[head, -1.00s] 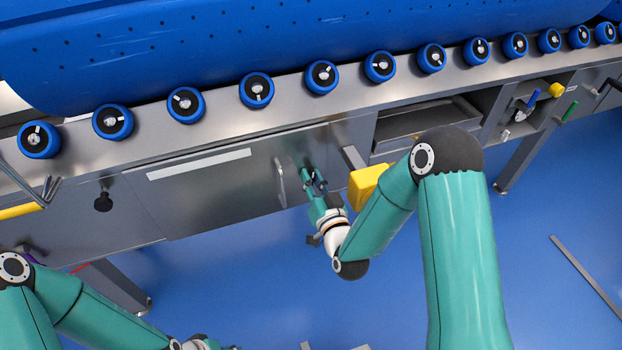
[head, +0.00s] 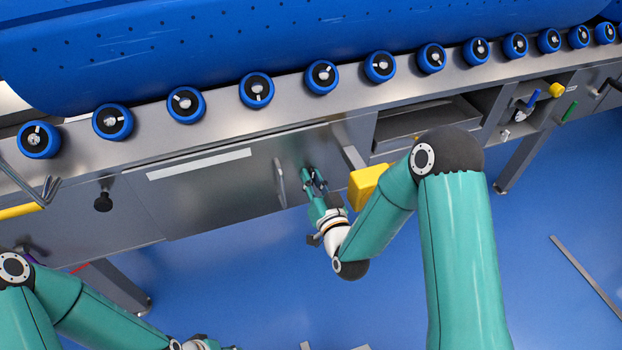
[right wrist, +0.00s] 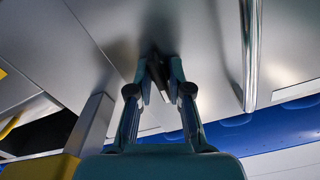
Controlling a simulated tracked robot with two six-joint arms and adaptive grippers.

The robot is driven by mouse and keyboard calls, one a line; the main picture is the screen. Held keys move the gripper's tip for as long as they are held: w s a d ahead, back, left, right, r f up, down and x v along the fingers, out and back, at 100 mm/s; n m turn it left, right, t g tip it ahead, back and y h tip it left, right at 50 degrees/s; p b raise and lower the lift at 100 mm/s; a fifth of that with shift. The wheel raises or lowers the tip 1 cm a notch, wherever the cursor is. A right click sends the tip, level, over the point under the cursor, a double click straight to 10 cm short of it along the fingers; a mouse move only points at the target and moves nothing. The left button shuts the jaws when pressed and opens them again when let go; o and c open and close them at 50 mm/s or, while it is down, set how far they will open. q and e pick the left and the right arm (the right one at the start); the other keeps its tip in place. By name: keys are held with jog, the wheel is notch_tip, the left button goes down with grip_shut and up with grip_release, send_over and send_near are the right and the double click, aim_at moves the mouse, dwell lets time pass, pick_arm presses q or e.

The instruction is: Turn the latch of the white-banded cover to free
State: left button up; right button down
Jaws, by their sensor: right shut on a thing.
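The white-banded cover (head: 215,190) is a grey metal panel in the machine's front, with a white stripe along its upper part and a bar handle (head: 281,183) near its right end. The handle also shows as a bright upright bar in the right wrist view (right wrist: 251,55). My right gripper (head: 313,180) is at the panel face just right of the handle. In the right wrist view its fingertips (right wrist: 158,75) close on a small dark piece, seemingly the latch, which the fingers mostly hide. I cannot tell the latch's angle.
A yellow block (head: 367,186) on a grey bar juts out close right of my right gripper; it also shows in the right wrist view (right wrist: 55,167). An open recess (head: 425,122) lies further right. A black knob (head: 103,202) is left of the cover. Blue rollers line the edge above.

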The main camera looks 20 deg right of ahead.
aim_at(308, 142)
jog(key=shift+s+d+f, duration=0.1)
jog(key=shift+f, duration=0.25)
jog(key=c, duration=1.1)
grip_release()
jog(key=shift+o, duration=0.2)
jog(key=shift+r, duration=0.15)
jog(key=shift+r, duration=0.15)
notch_tip(308, 142, up, 10)
jog(key=shift+f, duration=0.2)
